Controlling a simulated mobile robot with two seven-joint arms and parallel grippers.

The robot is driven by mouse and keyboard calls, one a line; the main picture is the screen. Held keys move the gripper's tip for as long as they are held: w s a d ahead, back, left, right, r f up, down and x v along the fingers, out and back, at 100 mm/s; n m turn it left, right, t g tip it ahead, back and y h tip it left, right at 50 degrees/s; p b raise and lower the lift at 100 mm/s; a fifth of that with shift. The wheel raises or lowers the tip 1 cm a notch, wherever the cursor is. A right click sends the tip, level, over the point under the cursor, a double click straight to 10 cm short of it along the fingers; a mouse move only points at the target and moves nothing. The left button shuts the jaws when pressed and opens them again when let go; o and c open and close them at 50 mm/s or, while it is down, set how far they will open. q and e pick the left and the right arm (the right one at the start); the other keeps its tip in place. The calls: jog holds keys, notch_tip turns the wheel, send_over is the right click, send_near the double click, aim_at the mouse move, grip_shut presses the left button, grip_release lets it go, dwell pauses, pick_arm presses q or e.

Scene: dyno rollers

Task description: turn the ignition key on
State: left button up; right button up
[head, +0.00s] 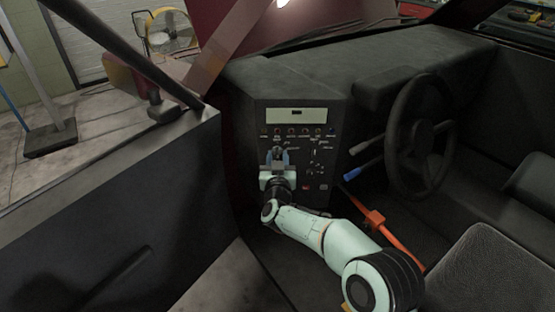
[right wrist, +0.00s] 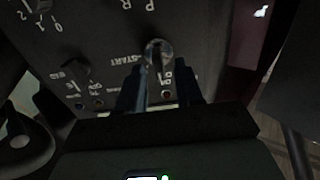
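The ignition key (right wrist: 157,54) shows in the right wrist view as a rounded metal head in the panel, beside the printed word START. My right gripper (head: 279,153) is in front of the dashboard's control panel (head: 303,116) in the head view. In the right wrist view its two dark fingers (right wrist: 158,86) stand apart, one on each side below the key head, with panel showing between them. I cannot tell whether either finger touches the key. In the head view the gripper hides the key. My left gripper is not in view.
A steering wheel (head: 420,135) and a blue-tipped lever (head: 352,173) are to the right of the panel. An orange-red lever (head: 376,220) is below. The open door (head: 120,220) is at the left. A dark knob (right wrist: 74,68) sits left of the key.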

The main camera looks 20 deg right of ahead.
grip_shut()
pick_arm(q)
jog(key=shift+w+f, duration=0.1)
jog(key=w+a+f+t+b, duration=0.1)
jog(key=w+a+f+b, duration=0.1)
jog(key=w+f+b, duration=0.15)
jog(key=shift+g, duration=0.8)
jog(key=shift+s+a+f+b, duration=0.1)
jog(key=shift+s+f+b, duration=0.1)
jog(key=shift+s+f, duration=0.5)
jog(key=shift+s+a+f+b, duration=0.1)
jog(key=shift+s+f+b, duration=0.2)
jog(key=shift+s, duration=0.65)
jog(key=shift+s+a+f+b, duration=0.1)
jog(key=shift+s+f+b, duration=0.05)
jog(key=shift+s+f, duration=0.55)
pick_arm(e)
jog(key=shift+s+d+f+m, duration=0.1)
jog(key=shift+d+m, duration=0.05)
jog(key=shift+m, duration=2.1)
jog(key=shift+d+f+m, duration=0.1)
jog(key=shift+d+m, duration=0.05)
jog(key=shift+m, duration=2.1)
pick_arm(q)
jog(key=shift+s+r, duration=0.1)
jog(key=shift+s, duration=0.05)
pick_arm(e)
grip_release()
jog(key=shift+r, duration=0.1)
